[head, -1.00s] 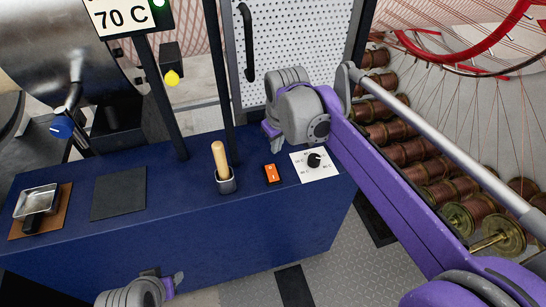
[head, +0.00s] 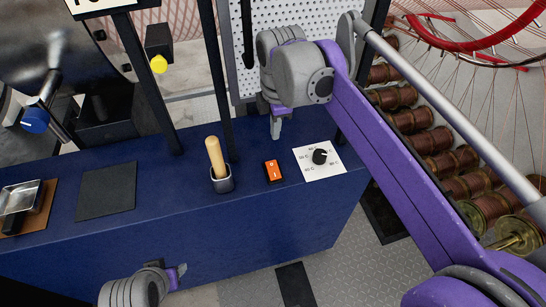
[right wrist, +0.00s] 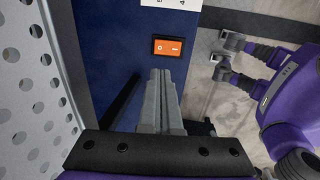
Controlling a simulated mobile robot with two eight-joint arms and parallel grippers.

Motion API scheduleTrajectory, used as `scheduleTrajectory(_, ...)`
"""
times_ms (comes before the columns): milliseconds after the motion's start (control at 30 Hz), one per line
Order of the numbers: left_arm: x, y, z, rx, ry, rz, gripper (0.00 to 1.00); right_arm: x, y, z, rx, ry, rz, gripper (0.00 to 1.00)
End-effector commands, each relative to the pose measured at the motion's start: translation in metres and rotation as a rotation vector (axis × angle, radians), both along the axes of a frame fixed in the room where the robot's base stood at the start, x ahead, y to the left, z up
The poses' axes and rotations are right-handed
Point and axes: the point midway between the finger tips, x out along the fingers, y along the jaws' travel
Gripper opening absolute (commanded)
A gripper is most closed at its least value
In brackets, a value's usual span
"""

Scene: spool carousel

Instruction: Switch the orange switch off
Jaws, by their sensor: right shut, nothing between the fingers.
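The orange switch (head: 273,171) is a small rocker in a dark frame on the blue bench top, between the wooden-handled tool and the white dial plate. White marks show on it, but I cannot tell which side is pressed. It also shows in the right wrist view (right wrist: 167,47), just beyond the fingertips. My right gripper (head: 275,132) is above the bench, behind the switch in the head view, fingers pointing down. In the right wrist view its fingers (right wrist: 160,74) are together and empty, apart from the switch. My left gripper (right wrist: 227,56) has its fingers apart, off the bench's front.
A black dial (head: 320,157) on a white plate sits right of the switch. A wooden-handled tool (head: 215,158) stands in a grey holder to its left. A dark post (head: 219,75) and perforated panel (head: 280,25) rise behind. The bench front is clear.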

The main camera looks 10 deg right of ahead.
Motion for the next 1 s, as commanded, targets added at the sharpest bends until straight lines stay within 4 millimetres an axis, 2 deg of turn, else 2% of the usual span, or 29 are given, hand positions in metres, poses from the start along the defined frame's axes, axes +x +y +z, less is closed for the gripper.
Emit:
scheduleTrajectory(167,0.0,0.0,0.0,0.0,0.0,0.0,0.5,0.001,0.0,-0.004,0.0,0.0,-0.002,0.0)
scheduleTrajectory(267,0.0,0.0,-0.002,0.0,0.001,0.0,0.5,0.002,0.0,-0.014,0.0,0.0,-0.002,0.0)
scheduleTrajectory(700,-0.002,0.0,-0.012,0.0,0.004,0.0,0.5,0.014,0.0,-0.102,0.0,0.0,-0.002,0.0)
scheduleTrajectory(833,-0.002,0.0,-0.014,0.0,0.005,0.0,0.5,0.017,0.0,-0.122,0.0,0.0,-0.002,0.0)
scheduleTrajectory(1000,-0.002,0.0,-0.015,0.0,0.005,0.0,0.5,0.019,0.001,-0.136,0.0,0.0,-0.002,0.0)
